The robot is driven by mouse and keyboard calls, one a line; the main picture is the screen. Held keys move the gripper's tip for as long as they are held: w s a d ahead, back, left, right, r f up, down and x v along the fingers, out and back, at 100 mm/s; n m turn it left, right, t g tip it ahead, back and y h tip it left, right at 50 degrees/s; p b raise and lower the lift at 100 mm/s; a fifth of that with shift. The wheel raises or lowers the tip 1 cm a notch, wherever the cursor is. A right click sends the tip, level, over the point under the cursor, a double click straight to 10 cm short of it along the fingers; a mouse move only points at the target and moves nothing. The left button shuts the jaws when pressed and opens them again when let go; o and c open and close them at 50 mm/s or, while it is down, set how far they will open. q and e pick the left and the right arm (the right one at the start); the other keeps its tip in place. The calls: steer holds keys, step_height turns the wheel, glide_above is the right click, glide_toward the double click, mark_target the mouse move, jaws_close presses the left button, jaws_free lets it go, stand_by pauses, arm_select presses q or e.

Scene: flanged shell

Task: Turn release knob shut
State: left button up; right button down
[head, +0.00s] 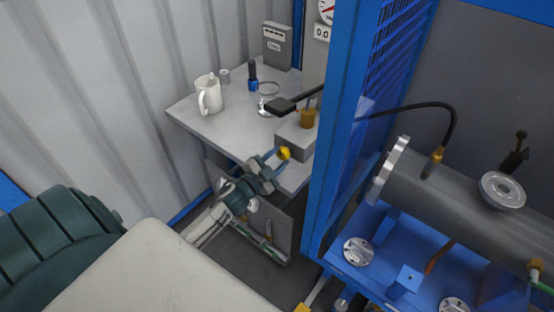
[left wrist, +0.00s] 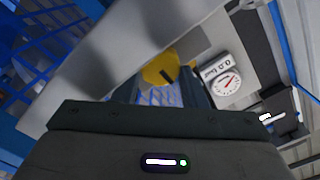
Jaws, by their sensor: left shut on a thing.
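A small yellow knob (head: 284,153) sits at the front of a grey block (head: 296,140) on the side table. My left gripper (head: 276,158) reaches up to it from the lower left, with its blue fingers shut on the knob. In the left wrist view the yellow knob (left wrist: 160,70) shows a dark slot or mark on its face, between the fingers (left wrist: 165,92). The gripper body hides the lower part of that view. My right gripper is not in view.
A blue frame post (head: 338,130) stands close right of the knob. A flanged grey cylinder (head: 450,185) lies beyond it. A gauge (left wrist: 228,84) shows in the left wrist view.

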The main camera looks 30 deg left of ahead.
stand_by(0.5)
arm_select(q)
steer(key=o, duration=1)
steer(key=shift+c, duration=0.2)
steer(key=shift+f, duration=0.1)
